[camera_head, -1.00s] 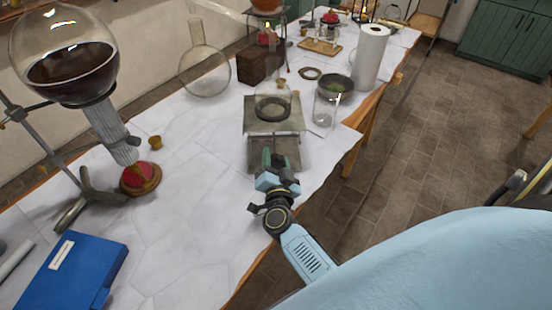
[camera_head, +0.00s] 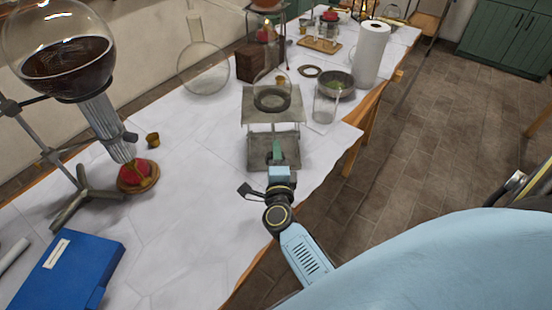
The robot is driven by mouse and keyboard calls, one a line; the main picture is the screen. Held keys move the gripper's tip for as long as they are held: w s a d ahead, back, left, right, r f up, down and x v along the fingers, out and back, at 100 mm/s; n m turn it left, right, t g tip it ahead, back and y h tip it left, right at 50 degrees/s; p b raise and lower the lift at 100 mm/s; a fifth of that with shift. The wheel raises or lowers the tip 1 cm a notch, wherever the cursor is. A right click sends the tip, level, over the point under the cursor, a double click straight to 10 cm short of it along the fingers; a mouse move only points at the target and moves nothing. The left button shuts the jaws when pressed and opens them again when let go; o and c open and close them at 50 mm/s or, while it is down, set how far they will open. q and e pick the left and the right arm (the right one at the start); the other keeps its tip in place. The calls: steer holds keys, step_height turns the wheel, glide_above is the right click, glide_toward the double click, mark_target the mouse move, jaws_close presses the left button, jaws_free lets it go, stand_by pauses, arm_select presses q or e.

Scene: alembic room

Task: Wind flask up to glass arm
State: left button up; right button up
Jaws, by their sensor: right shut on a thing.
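A small clear flask (camera_head: 272,82) stands upright on the top plate of a grey metal lab jack (camera_head: 257,118), seated in a dark ring. The jack's plate is raised above its base. My right gripper (camera_head: 277,155) is at the near side of the jack, low, between plate and base. It is shut on a green part there, apparently the jack's knob (camera_head: 277,150), partly hidden by the fingers. I cannot clearly make out the glass arm near the flask's neck. My left gripper is not in view.
A glass beaker (camera_head: 326,104), a dark bowl (camera_head: 336,84) and a paper roll (camera_head: 370,55) stand right of the jack. A round flask (camera_head: 203,72) and wooden box (camera_head: 250,64) are behind. Left are a large dark-filled vessel (camera_head: 68,66) and blue binder (camera_head: 70,272).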

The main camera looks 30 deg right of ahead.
steer(key=m, duration=0.2)
steer(key=m+b, duration=0.1)
steer(key=m, duration=0.1)
steer(key=shift+f+m+b, duration=0.2)
steer(key=shift+m+b, duration=0.5)
steer(key=shift+m, duration=0.6)
steer(key=m+b, duration=0.1)
steer(key=m, duration=0.1)
steer(key=shift+m, duration=0.3)
steer(key=shift+m+b, duration=0.55)
steer(key=shift+m, duration=0.65)
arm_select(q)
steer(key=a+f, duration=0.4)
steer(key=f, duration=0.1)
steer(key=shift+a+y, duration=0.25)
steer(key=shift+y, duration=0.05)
arm_select(e)
steer(key=shift+m, duration=0.6)
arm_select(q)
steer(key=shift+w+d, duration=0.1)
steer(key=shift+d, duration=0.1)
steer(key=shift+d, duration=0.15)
arm_select(e)
steer(key=o, duration=1)
steer(key=shift+r, duration=0.1)
